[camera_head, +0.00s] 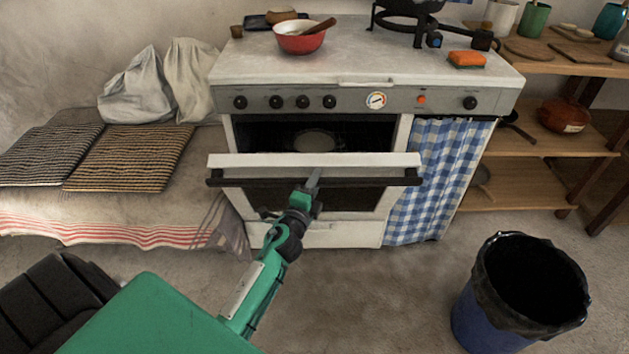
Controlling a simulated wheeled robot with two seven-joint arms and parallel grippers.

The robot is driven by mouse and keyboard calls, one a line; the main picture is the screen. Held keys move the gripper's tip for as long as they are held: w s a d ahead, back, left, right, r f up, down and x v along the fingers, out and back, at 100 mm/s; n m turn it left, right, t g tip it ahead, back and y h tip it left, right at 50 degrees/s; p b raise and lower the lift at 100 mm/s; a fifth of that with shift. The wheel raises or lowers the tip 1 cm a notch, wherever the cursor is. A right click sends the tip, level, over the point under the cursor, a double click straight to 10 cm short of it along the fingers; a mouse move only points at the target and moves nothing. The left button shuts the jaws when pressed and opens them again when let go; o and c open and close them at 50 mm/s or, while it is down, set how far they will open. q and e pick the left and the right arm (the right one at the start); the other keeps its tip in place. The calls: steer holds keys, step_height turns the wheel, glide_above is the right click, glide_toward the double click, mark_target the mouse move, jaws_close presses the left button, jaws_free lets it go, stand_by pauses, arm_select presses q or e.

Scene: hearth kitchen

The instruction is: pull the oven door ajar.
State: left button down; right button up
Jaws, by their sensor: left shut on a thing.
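The oven (366,99) is a white stove with a grey knob panel, in the middle of the head view. Its door (350,160) is tilted part way open, top edge toward me, and the dark cavity (270,136) shows above it with a pale round thing inside. A dark bar handle (370,181) runs across the door front. My left gripper (314,184) is at the middle of this handle and is shut on it; the fingers partly hide the bar. My right gripper is not in view.
A black-lined blue bin (532,282) stands on the floor at the lower right. A checked blue curtain (437,175) hangs right of the oven. A cushioned bench (130,158) is on the left. A red bowl (299,38) sits on the stove top. Floor before the oven's right side is clear.

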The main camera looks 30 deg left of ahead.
arm_select(q)
steer(key=shift+f, duration=0.15)
steer(key=c, duration=1.1)
jaws_free()
steer(key=shift+w, duration=0.1)
steer(key=o, duration=0.4)
steer(key=s, duration=0.4)
steer(key=s+d+f, duration=0.1)
steer(key=s, duration=0.2)
steer(key=s+b, duration=0.1)
steer(key=s, duration=0.3)
steer(key=shift+s+d+f, duration=0.25)
steer(key=shift+s+d, duration=0.1)
steer(key=shift+c, duration=0.2)
steer(key=shift+s+d+r, duration=0.1)
steer(key=shift+s+r, duration=0.1)
steer(key=shift+s, duration=0.75)
steer(key=c, duration=0.3)
steer(key=shift+f, duration=0.15)
steer(key=shift+c, duration=0.2)
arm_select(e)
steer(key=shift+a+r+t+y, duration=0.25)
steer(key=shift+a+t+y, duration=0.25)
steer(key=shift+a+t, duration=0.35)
arm_select(q)
steer(key=shift+d, duration=0.15)
